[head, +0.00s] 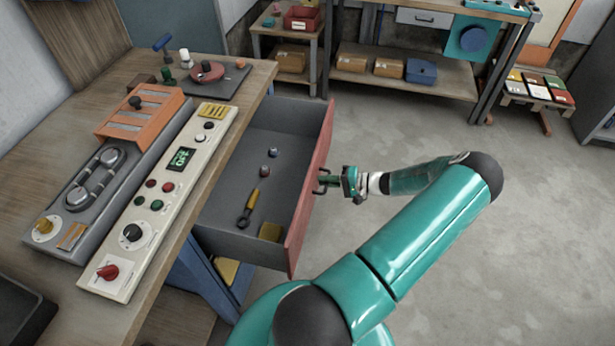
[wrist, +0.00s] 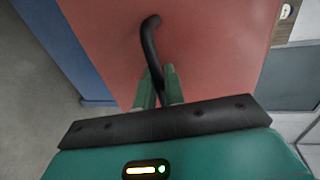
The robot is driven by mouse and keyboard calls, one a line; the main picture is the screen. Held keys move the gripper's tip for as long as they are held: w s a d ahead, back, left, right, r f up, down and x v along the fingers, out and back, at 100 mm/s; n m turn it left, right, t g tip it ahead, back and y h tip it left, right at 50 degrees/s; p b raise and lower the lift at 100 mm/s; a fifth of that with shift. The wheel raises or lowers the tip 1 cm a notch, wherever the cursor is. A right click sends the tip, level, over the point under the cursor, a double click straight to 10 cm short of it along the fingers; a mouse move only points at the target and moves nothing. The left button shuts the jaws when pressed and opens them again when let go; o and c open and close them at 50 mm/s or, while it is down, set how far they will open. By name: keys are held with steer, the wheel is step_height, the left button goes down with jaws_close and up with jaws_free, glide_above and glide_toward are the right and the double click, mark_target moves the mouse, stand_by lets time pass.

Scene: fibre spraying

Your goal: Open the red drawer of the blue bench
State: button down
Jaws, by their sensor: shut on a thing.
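The red drawer (head: 310,190) of the blue bench stands pulled well out, and its grey inside shows in the head view. The bench has a wooden top (head: 232,72) and blue legs (head: 203,280). My gripper (head: 335,181) is at the drawer's front. In the wrist view the red front (wrist: 215,50) fills the middle, with a black bar handle (wrist: 150,45) on it. My gripper's green fingers (wrist: 159,88) are shut on the handle's lower part.
A yellow-handled tool (head: 249,207), a yellow block (head: 270,232) and small knobs lie in the drawer. A control panel (head: 150,215) is on the bench top. Shelves with boxes (head: 388,67) stand at the back. The floor (head: 540,210) to the right is clear.

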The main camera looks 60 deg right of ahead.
steer(key=shift+f+v, duration=0.2)
steer(key=shift+v, duration=0.7)
steer(key=shift+f+v, duration=0.2)
steer(key=shift+v, duration=0.7)
steer(key=shift+d, duration=0.15)
steer(key=c, duration=1.6)
jaws_free()
steer(key=v, duration=1.4)
